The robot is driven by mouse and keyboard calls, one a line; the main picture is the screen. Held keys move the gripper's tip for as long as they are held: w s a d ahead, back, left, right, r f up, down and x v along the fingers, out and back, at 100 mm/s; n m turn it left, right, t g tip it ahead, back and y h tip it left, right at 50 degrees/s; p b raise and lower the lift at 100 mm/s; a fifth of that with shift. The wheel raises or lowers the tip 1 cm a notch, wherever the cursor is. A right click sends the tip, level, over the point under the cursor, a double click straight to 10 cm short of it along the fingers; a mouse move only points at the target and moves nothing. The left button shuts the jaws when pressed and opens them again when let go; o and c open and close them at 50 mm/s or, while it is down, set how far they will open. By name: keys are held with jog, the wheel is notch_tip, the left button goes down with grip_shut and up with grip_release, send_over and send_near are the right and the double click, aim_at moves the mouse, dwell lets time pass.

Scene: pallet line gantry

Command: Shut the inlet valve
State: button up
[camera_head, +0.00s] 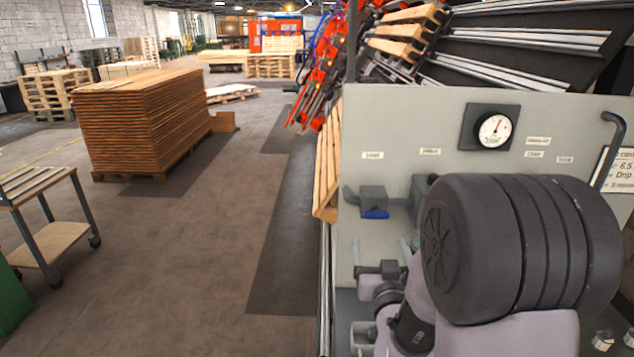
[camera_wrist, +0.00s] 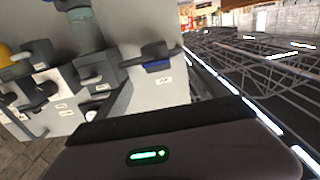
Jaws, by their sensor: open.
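A grey panel (camera_head: 450,110) carries several small dark valves. A blue-handled valve also shows in the wrist view (camera_wrist: 157,60), on a pale panel face above my gripper. Another valve (camera_head: 380,269) sits lower on the panel, partly behind my arm. The labels are too small to read surely, so I cannot tell which valve is the inlet. My gripper (camera_wrist: 165,122) is open, its dark body with a green light filling the bottom of the wrist view, apart from the blue handle.
A round gauge (camera_head: 494,130) is at the panel's upper right. A bent dark pipe (camera_head: 612,150) stands at its right edge. My arm hides much of the panel's lower right. A stack of boards (camera_head: 140,120) and a cart (camera_head: 50,225) stand left; the floor between is clear.

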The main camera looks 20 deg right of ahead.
aim_at(376, 212)
jog(key=x, duration=0.5)
jog(key=p+x, duration=0.1)
jog(key=x, duration=0.4)
jog(key=d+p+x, duration=0.1)
jog(key=x, duration=0.5)
jog(key=shift+s, duration=0.15)
jog(key=shift+c, duration=0.2)
jog(key=c, duration=1.3)
